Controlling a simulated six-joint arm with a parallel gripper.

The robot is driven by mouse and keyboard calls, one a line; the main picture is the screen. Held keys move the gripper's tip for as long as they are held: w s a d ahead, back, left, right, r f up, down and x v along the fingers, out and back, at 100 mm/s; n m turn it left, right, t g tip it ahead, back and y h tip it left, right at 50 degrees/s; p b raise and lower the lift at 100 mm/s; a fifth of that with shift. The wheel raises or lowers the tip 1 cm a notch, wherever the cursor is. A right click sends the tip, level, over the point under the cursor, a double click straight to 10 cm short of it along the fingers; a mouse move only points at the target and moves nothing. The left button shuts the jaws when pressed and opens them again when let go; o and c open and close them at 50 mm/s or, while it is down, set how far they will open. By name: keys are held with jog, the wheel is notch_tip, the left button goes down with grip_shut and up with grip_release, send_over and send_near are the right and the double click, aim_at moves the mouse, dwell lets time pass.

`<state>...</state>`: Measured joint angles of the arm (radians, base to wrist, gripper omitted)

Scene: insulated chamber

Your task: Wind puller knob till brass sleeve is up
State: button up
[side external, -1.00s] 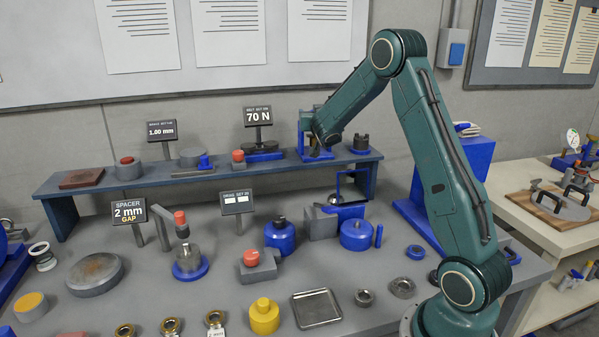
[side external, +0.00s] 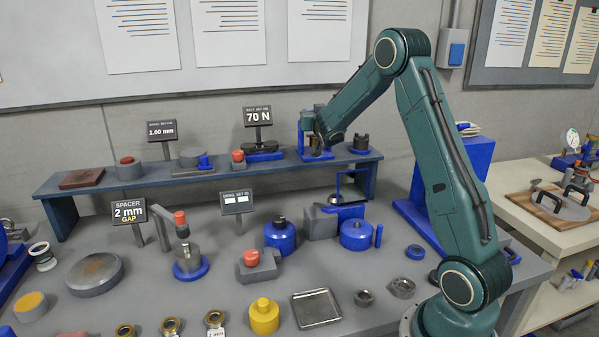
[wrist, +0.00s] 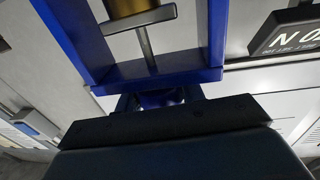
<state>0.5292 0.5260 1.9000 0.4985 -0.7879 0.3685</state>
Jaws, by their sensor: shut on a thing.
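The puller is a blue upright frame (side external: 303,139) on the raised shelf, partly hidden by my wrist. In the wrist view its blue frame (wrist: 165,77) surrounds a thin grey rod (wrist: 147,46) topped by a grey crossbar (wrist: 138,21). The brass sleeve (wrist: 133,6) shows just beyond the crossbar, cut off by the picture's top edge. My gripper (wrist: 165,118) is a dark shape at the frame's near end, shut on the puller knob there. The knob is mostly hidden by the jaws. In the side view my gripper (side external: 317,143) is at the puller.
The 70 N sign (side external: 258,116) stands left of the puller on the shelf (side external: 215,177). Several fixtures crowd the bench below. The space above the shelf is open.

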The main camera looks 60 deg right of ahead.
jog(key=shift+w+a+f+n+t+y, duration=0.1)
jog(key=shift+f+n+t+y, duration=0.1)
jog(key=shift+n+t+y, duration=0.75)
jog(key=shift+w+f+n+t+y, duration=0.1)
jog(key=shift+f+n+t+y, duration=0.1)
jog(key=shift+n+t+y, duration=0.75)
jog(key=shift+a+r+y, duration=0.1)
jog(key=shift+a+y, duration=0.05)
jog(key=shift+y, duration=0.65)
jog(key=o, duration=1)
jog(key=shift+r, duration=0.1)
jog(key=shift+c, duration=0.2)
jog(key=shift+r, duration=0.1)
jog(key=shift+s+r+n, duration=0.1)
jog(key=shift+s+n, duration=0.05)
jog(key=shift+n, duration=0.15)
jog(key=shift+s+a, duration=0.1)
jog(key=v, duration=1.3)
jog(key=shift+s+f, duration=0.2)
jog(key=shift+f, duration=0.1)
